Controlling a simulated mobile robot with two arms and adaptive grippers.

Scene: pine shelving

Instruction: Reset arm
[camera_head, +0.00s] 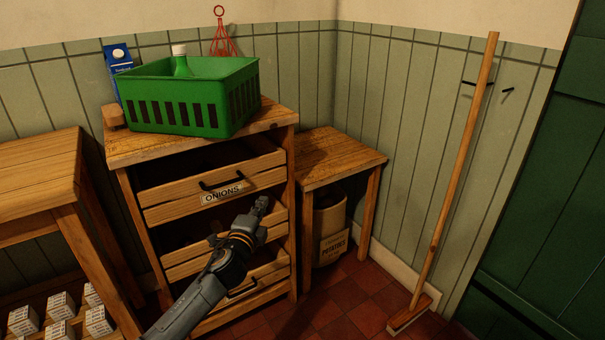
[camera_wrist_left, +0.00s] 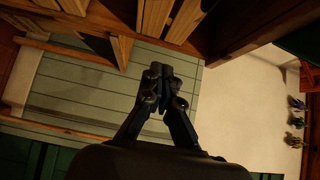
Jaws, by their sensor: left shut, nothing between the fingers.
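My left gripper (camera_head: 261,205) reaches in from the bottom of the head view, in front of the pine drawer unit. It is shut and empty, below the ONIONS label (camera_head: 222,192) on the top drawer. In the left wrist view the fingers (camera_wrist_left: 160,72) are together with nothing between them. The drawer unit (camera_head: 270,117) carries slatted drawers with dark handles. From the head view I cannot tell whether the gripper touches a drawer front. My right gripper is not in view.
A small table (camera_head: 340,157) with a potato sack (camera_head: 331,235) beneath is to the right. A broom (camera_head: 455,170) leans against the wall. A shelf (camera_head: 40,178) with small boxes is at left.

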